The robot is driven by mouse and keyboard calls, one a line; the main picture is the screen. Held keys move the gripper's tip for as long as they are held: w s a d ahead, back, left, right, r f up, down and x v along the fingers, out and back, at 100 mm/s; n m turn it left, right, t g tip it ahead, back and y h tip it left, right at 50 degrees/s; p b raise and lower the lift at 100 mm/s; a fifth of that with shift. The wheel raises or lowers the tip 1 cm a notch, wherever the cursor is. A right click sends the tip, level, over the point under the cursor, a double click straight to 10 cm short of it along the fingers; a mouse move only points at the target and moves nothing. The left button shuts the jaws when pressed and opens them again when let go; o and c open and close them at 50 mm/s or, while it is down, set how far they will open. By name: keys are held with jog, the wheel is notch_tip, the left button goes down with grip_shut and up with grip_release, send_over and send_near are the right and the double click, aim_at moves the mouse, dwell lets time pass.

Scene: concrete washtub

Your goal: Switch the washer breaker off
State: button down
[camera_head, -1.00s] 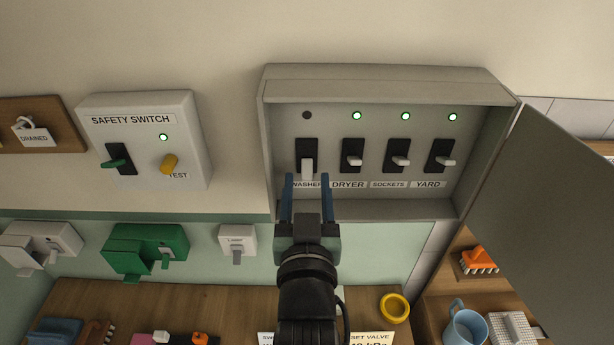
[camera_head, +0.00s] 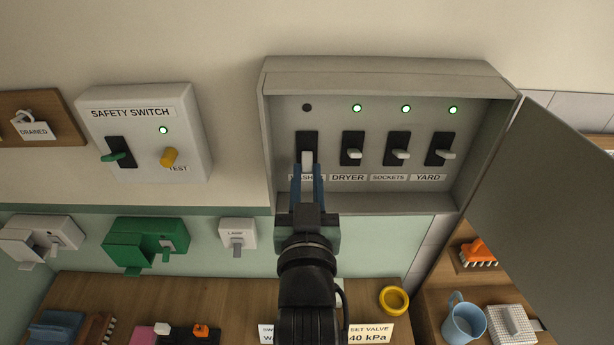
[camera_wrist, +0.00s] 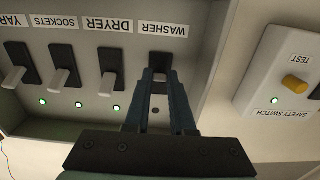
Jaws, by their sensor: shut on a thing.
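The washer breaker (camera_head: 307,142) is the leftmost switch in the open grey breaker box. Its pale lever (camera_head: 307,159) points down, and the round lamp (camera_head: 307,108) above it is dark. My gripper (camera_head: 308,175) comes from below and is shut on this lever, with one blue finger on each side. The fingers partly cover the WASHER label in the head view. In the wrist view, which is upside down, the fingers (camera_wrist: 160,78) close around the lever and hide most of it.
The dryer (camera_head: 352,148), sockets (camera_head: 398,149) and yard (camera_head: 441,149) breakers stand to the right with green lamps lit. The box door (camera_head: 550,200) hangs open at the right. A safety switch box (camera_head: 190,110) is on the wall at the left.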

jog(key=shift+f+b, duration=0.2)
jog(key=shift+b, duration=0.15)
jog(key=t+b, duration=0.1)
jog(key=b, duration=0.2)
jog(key=shift+f, duration=0.2)
jog(key=shift+r, duration=0.15)
jog(key=c, duration=0.8)
grip_release()
jog(key=shift+o, duration=0.2)
